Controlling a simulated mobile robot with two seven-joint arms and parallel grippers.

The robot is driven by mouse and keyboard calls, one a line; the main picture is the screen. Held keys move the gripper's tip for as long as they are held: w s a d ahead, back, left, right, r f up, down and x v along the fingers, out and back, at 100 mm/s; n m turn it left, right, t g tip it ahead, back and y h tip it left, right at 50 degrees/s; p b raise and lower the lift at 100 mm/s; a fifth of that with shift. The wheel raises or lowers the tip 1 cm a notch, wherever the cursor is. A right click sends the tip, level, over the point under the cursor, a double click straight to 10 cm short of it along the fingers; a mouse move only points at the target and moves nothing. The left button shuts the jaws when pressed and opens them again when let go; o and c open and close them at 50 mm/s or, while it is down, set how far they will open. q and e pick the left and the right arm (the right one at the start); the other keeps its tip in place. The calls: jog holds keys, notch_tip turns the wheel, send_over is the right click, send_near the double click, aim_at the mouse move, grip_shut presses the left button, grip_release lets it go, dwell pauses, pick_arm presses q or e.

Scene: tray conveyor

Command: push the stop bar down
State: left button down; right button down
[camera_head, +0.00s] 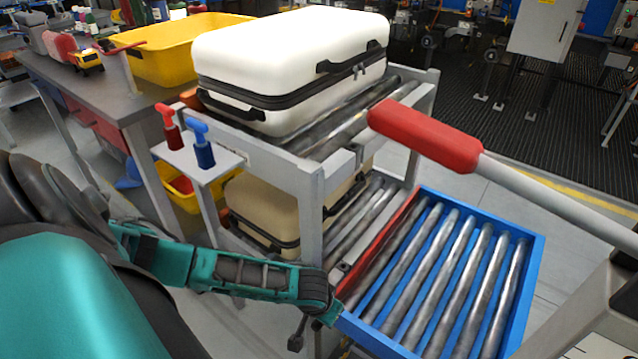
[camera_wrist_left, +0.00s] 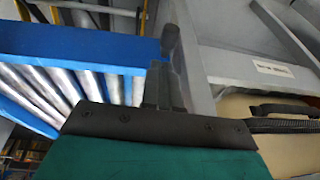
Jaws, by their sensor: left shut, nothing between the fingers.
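A red bar (camera_head: 383,251) runs along the left edge of the blue roller tray (camera_head: 540,262), between it and the lower rollers; it looks like the stop bar. A separate thick red handle (camera_head: 425,136) on a pale shaft reaches in from the right, above the tray. My left arm, teal and dark, ends at the tray's near left corner; its fingers are not clear in the head view. In the left wrist view my left gripper (camera_wrist_left: 165,85) is shut and empty, beside the blue tray edge (camera_wrist_left: 80,42) and a grey post. My right gripper is out of view.
A white suitcase (camera_head: 275,62) lies on the upper rollers, a beige suitcase (camera_head: 262,205) on the lower level. The grey rack post (camera_head: 308,215) stands close to my left arm. Red and blue push handles (camera_head: 203,150) sit on a small shelf. A yellow bin (camera_head: 165,45) stands behind.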

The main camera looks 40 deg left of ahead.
aim_at(318, 328)
pick_arm(q)
jog(key=f, duration=0.1)
jog(key=f+b, duration=0.1)
jog(key=f, duration=0.2)
jog(key=shift+a, duration=0.35)
jog(key=shift+f, duration=0.25)
notch_tip(318, 328, down, 5)
jog(key=shift+r+b, duration=0.2)
jog(key=shift+b, duration=0.9)
jog(key=shift+s, duration=0.1)
